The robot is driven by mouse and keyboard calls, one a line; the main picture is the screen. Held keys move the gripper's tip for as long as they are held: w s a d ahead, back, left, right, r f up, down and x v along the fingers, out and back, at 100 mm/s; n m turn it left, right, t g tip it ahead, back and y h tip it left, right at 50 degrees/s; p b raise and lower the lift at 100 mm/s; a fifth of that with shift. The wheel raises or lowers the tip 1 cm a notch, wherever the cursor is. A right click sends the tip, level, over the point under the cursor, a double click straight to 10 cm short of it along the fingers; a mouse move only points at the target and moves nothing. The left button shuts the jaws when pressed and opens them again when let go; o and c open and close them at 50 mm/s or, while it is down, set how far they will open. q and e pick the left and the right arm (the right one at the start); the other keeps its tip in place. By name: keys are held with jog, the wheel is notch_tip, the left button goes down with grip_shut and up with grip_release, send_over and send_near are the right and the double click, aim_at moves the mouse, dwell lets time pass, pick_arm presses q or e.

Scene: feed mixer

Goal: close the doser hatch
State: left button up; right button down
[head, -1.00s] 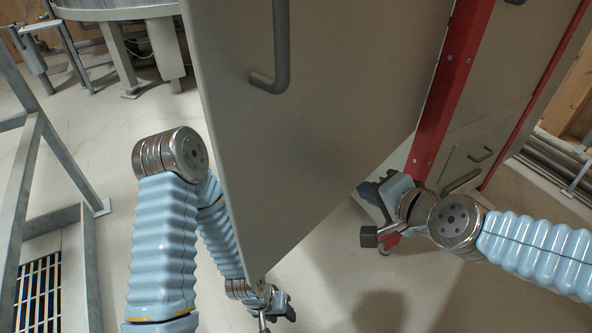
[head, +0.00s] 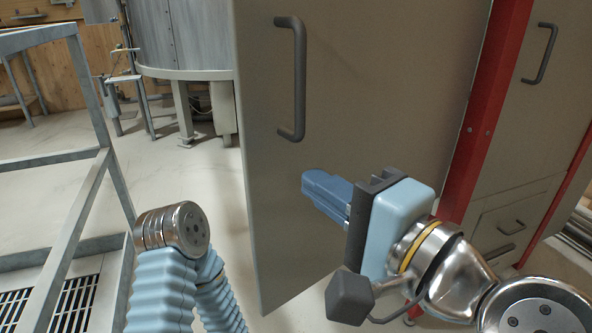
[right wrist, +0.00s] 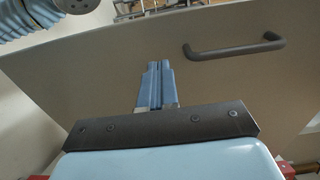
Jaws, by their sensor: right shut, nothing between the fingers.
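The doser hatch (head: 380,90) is a large flat grey-beige door panel. It stands swung out beside the red frame (head: 492,110), with its free edge at the left. Its dark bar handle (head: 290,80) is near that edge and also shows in the right wrist view (right wrist: 235,48), right of my fingers. My right gripper (head: 308,188) is shut and empty in front of the panel, below the handle. In the right wrist view the closed fingers (right wrist: 154,66) point at the panel; I cannot tell whether they touch it. My left gripper is out of view.
Right of the red frame is a second grey panel with a handle (head: 540,55) and a small drawer-like flap (head: 512,228). A metal railing (head: 85,190) over floor grating stands at the left. A round tank (head: 185,40) is behind.

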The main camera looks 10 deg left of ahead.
aim_at(281, 160)
jog(key=shift+x, duration=2.55)
jog(key=shift+w, duration=0.1)
